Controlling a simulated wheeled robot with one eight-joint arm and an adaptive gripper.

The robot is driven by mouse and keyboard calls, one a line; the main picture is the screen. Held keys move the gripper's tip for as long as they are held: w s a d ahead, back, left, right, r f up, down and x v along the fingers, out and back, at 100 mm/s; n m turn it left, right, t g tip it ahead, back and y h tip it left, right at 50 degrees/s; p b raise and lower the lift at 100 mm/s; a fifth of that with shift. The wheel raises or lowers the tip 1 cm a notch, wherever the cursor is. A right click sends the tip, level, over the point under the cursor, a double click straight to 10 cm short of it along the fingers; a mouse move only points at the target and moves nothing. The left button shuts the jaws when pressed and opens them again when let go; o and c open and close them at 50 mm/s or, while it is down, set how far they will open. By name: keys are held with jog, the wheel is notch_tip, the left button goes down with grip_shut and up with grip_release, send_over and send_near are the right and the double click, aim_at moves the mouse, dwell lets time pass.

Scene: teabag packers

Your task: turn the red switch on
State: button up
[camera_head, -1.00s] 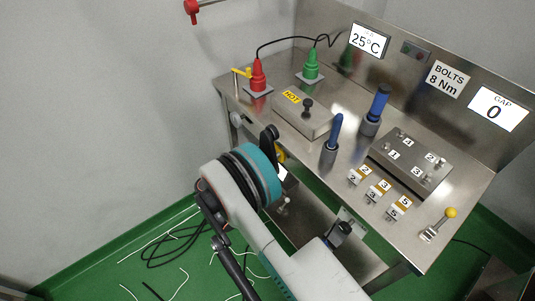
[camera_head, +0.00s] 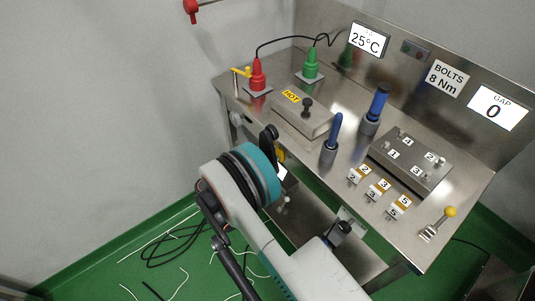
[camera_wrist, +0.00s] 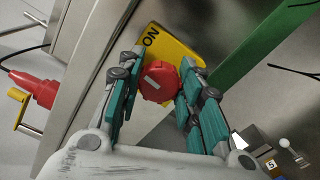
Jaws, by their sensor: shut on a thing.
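The red switch (camera_wrist: 160,82) is a red knob with a pale mark on its face. It sits on a yellow plate (camera_wrist: 185,50) that carries the word ON, on the metal front of the bench. My gripper (camera_wrist: 158,78) is shut on the red switch in the wrist view, with one teal-padded finger on each side of it. In the head view my arm hides the switch and the gripper's fingers. Only a small yellow patch (camera_head: 282,156) shows beside the arm there.
The steel bench (camera_head: 235,82) carries a red plug (camera_head: 257,77), a green plug (camera_head: 311,66), a lidded HOT box (camera_head: 300,113) and blue-handled tools (camera_head: 333,132). A yellow-knobbed lever (camera_head: 440,222) stands at the right front. Cables (camera_head: 170,245) lie on the green floor.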

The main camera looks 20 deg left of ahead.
jog(key=m, duration=0.3)
jog(key=shift+f+m, duration=0.1)
jog(key=shift+m, duration=2.2)
jog(key=shift+f, duration=0.1)
jog(key=o, duration=1.1)
jog(key=v, duration=1.2)
